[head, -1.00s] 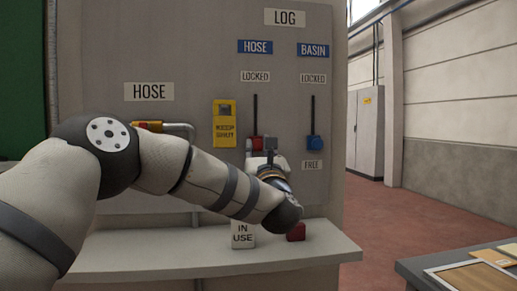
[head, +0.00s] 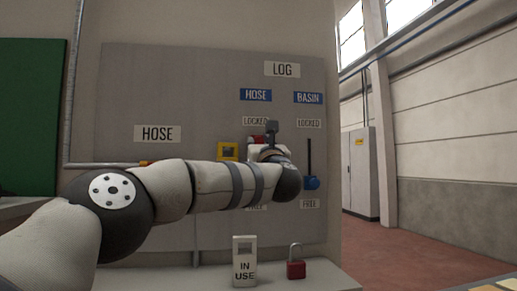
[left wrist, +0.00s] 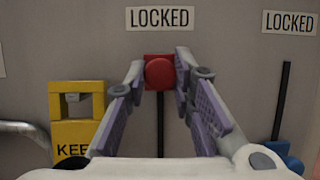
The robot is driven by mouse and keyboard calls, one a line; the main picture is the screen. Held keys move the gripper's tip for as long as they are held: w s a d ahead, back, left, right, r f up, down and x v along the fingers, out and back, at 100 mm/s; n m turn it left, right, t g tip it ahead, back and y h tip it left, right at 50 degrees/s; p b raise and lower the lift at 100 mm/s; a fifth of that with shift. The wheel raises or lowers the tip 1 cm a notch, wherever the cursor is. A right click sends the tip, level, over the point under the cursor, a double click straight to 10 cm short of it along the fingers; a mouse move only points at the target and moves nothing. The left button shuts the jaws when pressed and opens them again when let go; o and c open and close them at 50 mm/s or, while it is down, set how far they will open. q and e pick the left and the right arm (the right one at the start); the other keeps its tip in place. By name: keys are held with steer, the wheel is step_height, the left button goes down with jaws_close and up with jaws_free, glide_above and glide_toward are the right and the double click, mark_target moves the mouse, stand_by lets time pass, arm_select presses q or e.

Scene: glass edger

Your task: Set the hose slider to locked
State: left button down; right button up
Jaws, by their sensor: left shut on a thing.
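The red hose slider knob (left wrist: 159,74) is at the top of its dark vertical track, just below the LOCKED label (left wrist: 160,18) in the left wrist view. My left gripper (left wrist: 160,66) has one finger on each side of the knob and is shut on it. In the head view the red knob (head: 257,139) shows partly beside the gripper (head: 268,138), under the blue HOSE plate (head: 256,95). My forearm and wrist hide the lower track and most of the lower label. My right gripper is out of view.
The blue basin slider (head: 311,183) sits low on its track to the right, near the FREE label (head: 310,204). An IN USE tag (head: 244,262) and red padlock (head: 296,266) stand on the shelf below.

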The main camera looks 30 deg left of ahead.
arm_select(q)
steer(key=c, duration=1.3)
jaws_free()
steer(key=shift+r, duration=0.4)
steer(key=shift+c, duration=0.2)
steer(key=shift+f, duration=0.1)
steer(key=v, duration=1.2)
steer(key=shift+f, duration=0.1)
